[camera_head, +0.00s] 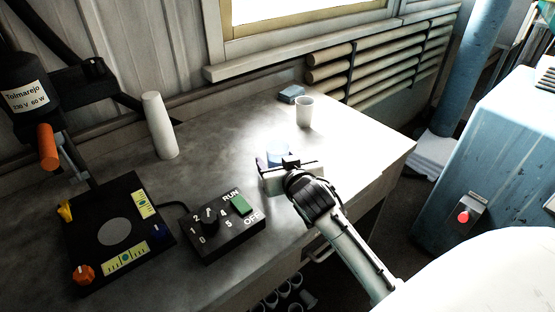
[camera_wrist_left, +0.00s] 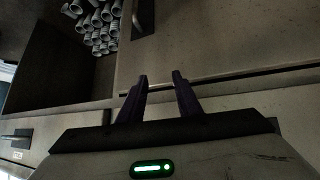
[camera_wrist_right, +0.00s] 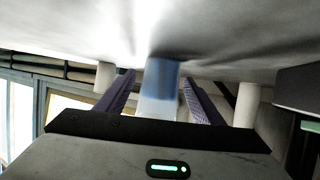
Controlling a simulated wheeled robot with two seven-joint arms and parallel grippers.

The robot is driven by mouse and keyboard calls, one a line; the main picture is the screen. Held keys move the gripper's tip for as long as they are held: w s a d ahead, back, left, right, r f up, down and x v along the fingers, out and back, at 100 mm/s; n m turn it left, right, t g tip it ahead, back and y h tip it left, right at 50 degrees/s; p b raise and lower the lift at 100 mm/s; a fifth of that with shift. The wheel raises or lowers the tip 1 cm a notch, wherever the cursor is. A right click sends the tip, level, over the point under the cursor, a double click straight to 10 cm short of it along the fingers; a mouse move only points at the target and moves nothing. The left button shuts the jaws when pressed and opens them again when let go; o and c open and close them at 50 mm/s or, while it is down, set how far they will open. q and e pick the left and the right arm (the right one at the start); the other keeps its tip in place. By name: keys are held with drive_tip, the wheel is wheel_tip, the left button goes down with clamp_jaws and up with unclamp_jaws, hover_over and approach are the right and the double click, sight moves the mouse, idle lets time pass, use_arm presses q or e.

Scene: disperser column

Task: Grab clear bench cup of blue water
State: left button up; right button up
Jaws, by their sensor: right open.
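The clear cup of blue water (camera_head: 278,152) stands on the bench, partly hidden behind my right gripper (camera_head: 276,168). In the right wrist view, which is upside down, the cup (camera_wrist_right: 160,98) shows between the two dark fingers of my right gripper (camera_wrist_right: 160,80). The fingers are open, one on each side of the cup, with a small gap showing. How deep the cup sits between them is hard to tell. My left gripper (camera_wrist_left: 160,82) is open and empty in the left wrist view, in front of the drawer fronts. It is not in the head view.
A white cup (camera_head: 304,112) and a small blue block (camera_head: 291,94) stand farther back. A white cylinder (camera_head: 160,126) is at the back left. A control box (camera_head: 228,233) and the black disperser base (camera_head: 117,232) fill the left. The bench's right end is clear.

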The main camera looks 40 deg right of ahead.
drive_tip(key=c, duration=1.2)
